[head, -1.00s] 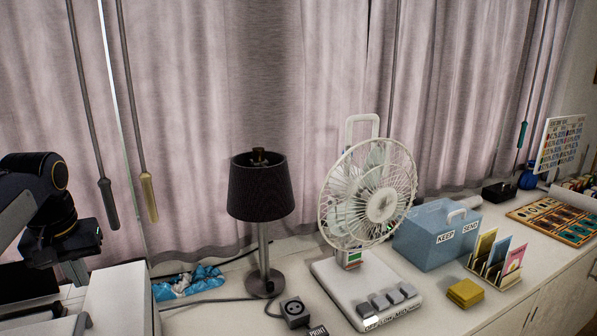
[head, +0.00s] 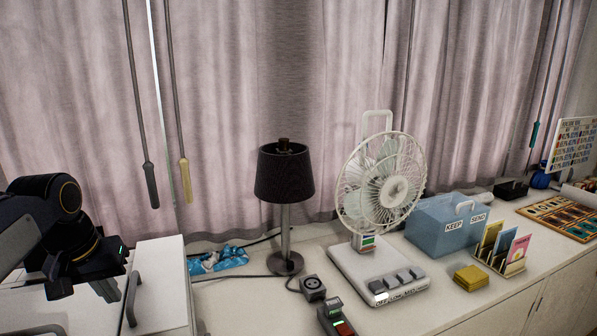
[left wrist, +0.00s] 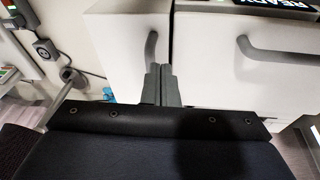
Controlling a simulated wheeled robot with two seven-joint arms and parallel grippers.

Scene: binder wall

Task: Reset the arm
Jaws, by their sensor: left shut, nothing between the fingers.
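My left arm comes in from the left in the head view. Its black gripper (head: 108,288) hangs beside the white boxes with grey handles at the lower left. In the left wrist view the two grey fingers (left wrist: 160,84) are together with nothing between them. Behind them are a white box front (left wrist: 125,45) and a wider one (left wrist: 240,60), each with a grey handle. I cannot tell from these views whether the fingers touch a front. My right gripper is in neither view.
On the long counter (head: 235,300) stand a dark lamp (head: 284,175), a white fan (head: 380,185), a blue KEEP/SEND box (head: 435,225), a card rack (head: 500,250) and yellow pads (head: 470,278). A socket block (head: 313,288) and small device (head: 336,318) lie in front. Curtain wands (head: 150,185) hang behind.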

